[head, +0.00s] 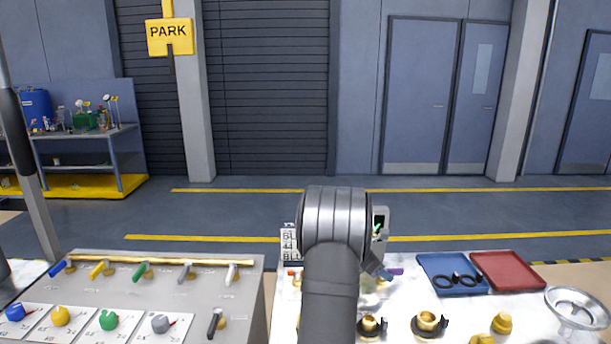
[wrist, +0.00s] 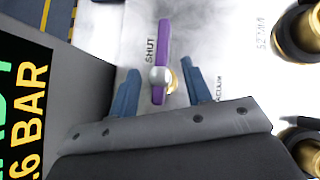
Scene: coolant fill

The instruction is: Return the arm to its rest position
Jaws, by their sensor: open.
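My gripper (wrist: 160,66) is open in the wrist view, its two blue fingers apart. A purple valve lever (wrist: 163,38) with a silver hub shows between and beyond the fingers, with a gap on each side. The word SHUT is printed left of the lever, and a partly covered VACUUM label is near the right finger. In the head view my arm stands at the centre, and its wrist hides most of my gripper. The purple lever (head: 396,271) peeks out just to the right of it.
A blue tray (head: 436,263) with black rings and a red tray (head: 515,268) lie to the right, near a metal funnel (head: 577,308). Brass fittings (head: 427,321) stand in front. A switch panel (head: 170,280) is on the left. A dark display (wrist: 22,110) is close left of my gripper.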

